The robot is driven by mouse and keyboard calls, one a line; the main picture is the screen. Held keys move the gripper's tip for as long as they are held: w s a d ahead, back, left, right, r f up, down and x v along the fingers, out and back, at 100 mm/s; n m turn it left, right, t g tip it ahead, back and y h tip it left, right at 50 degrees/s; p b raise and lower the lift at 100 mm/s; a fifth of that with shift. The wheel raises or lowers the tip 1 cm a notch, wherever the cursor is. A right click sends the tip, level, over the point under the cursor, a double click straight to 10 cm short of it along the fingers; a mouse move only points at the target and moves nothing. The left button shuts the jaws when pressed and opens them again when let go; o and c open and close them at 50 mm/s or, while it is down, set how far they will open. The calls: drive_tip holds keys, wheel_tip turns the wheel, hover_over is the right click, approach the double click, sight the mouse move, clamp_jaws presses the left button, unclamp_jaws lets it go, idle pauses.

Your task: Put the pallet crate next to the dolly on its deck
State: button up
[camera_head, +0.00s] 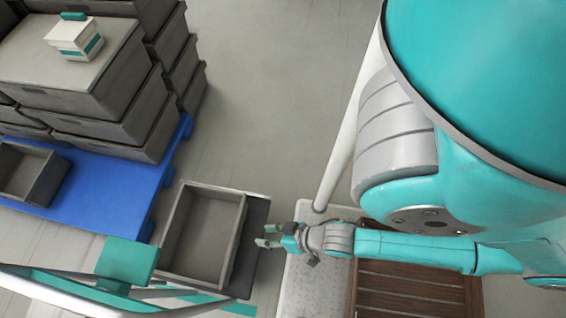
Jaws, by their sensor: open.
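An open, empty grey crate (178,235) stands at the lower centre. A flat dark surface (254,235) shows along its right side and looks like the dolly's deck; I cannot tell how much of it lies under the crate. A smaller-looking open grey crate (48,183) stands on the blue pallet (95,190) at the left. My gripper (266,236) is open and empty, just right of the lower crate and over or beside the dark surface. Its height above that surface cannot be told.
Closed grey crates (75,75) are stacked on the pallet, with a small white and teal box (73,40) on top. A teal-and-grey rail frame (128,262) crosses the lower left. A slatted brown wooden piece (415,292) lies lower right. The floor (270,100) is clear behind.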

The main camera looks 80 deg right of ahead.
drive_tip(key=s+r+n+t, duration=0.2)
drive_tip(key=r, duration=0.7)
drive_tip(key=s+r+n+t, duration=0.2)
drive_tip(key=r+n, duration=0.1)
drive_tip(key=r, duration=0.7)
drive_tip(key=shift+s+a, duration=0.15)
